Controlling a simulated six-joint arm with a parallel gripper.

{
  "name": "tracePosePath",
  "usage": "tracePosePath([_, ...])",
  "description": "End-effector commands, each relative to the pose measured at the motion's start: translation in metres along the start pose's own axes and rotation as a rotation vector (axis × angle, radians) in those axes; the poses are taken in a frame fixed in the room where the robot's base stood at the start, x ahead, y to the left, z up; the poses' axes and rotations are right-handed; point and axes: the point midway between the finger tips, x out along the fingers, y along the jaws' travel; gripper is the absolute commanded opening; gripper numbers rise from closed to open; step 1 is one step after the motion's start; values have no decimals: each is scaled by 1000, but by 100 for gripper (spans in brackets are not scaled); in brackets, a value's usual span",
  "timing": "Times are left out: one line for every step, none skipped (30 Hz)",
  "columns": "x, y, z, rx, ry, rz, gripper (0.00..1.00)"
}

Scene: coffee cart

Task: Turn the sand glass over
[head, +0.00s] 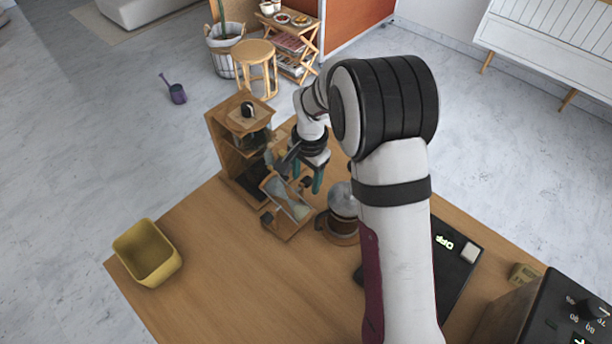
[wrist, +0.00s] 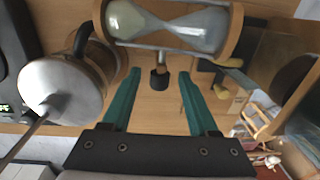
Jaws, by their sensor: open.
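The sand glass (head: 283,194) stands on the wooden table beside a wooden cabinet, its glass body tilted between wooden end plates. In the wrist view the sand glass (wrist: 170,27) lies across the top, with pale sand in the left bulb and a bluish right bulb. A dark knob (wrist: 159,79) on a short shaft sticks out from its middle toward me. My gripper (head: 307,181) is just behind the sand glass, teal fingers pointing down. In the wrist view my gripper (wrist: 160,73) is open, its fingertips either side of the knob with gaps; contact is not visible.
A press pot (head: 342,201) with a metal lid stands close on the right; it also shows in the wrist view (wrist: 62,90). The wooden cabinet (head: 231,170) is close on the left. A yellow bin (head: 147,253) stands at the table's left. The table's front middle is clear.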

Motion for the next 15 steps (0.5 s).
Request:
tracePosePath([0, 0, 0, 0, 0, 0, 55])
tracePosePath([0, 0, 0, 0, 0, 0, 49])
tracePosePath([0, 0, 0, 0, 0, 0, 42])
tracePosePath([0, 0, 0, 0, 0, 0, 37])
tracePosePath([0, 0, 0, 0, 0, 0, 31])
tracePosePath([0, 0, 0, 0, 0, 0, 24])
tracePosePath([0, 0, 0, 0, 0, 0, 19])
tracePosePath([0, 0, 0, 0, 0, 0, 13])
tracePosePath([0, 0, 0, 0, 0, 0, 6])
tracePosePath([0, 0, 0, 0, 0, 0, 1])
tracePosePath([0, 0, 0, 0, 0, 0, 0])
tracePosePath([0, 0, 0, 0, 0, 0, 0])
tracePosePath([0, 0, 0, 0, 0, 0, 0])
tracePosePath([0, 0, 0, 0, 0, 0, 0])
tracePosePath([0, 0, 0, 0, 0, 1, 0])
